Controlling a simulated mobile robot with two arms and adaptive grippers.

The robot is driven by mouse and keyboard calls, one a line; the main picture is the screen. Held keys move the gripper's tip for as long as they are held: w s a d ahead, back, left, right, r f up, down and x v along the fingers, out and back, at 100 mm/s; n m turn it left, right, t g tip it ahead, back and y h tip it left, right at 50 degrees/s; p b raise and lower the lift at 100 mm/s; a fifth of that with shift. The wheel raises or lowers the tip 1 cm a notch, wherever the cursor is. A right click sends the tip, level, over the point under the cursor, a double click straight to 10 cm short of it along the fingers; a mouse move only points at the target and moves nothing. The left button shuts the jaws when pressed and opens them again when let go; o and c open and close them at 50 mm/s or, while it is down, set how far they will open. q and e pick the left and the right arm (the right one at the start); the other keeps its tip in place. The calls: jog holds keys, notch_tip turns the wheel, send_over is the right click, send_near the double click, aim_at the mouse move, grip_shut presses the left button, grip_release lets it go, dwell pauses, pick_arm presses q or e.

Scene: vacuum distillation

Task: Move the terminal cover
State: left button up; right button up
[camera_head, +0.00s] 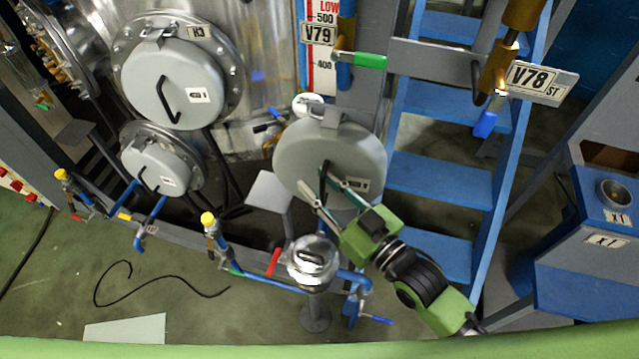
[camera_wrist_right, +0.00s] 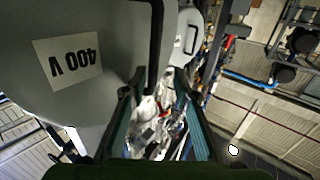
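The terminal cover (camera_head: 300,160) is a round grey lid with a hinge bracket at its top, a black bar handle and a small label. It shows large in the right wrist view (camera_wrist_right: 60,90), with a "400 V" label. My right gripper (camera_head: 321,186) is at the front of this cover, by its handle. In the wrist view its two fingers (camera_wrist_right: 155,90) are spread apart, and the black handle (camera_wrist_right: 157,35) lies in line with the gap between them. I cannot tell whether a finger touches it. My left gripper is not in view.
Two similar grey covers, a larger one (camera_head: 180,85) and a smaller one (camera_head: 148,167), are at the left. A blue ladder (camera_head: 440,180) stands behind my right arm. Below the cover are a silver dome-topped fitting (camera_head: 312,250) and blue pipes.

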jog(key=v, duration=1.2)
jog(key=shift+d, duration=0.1)
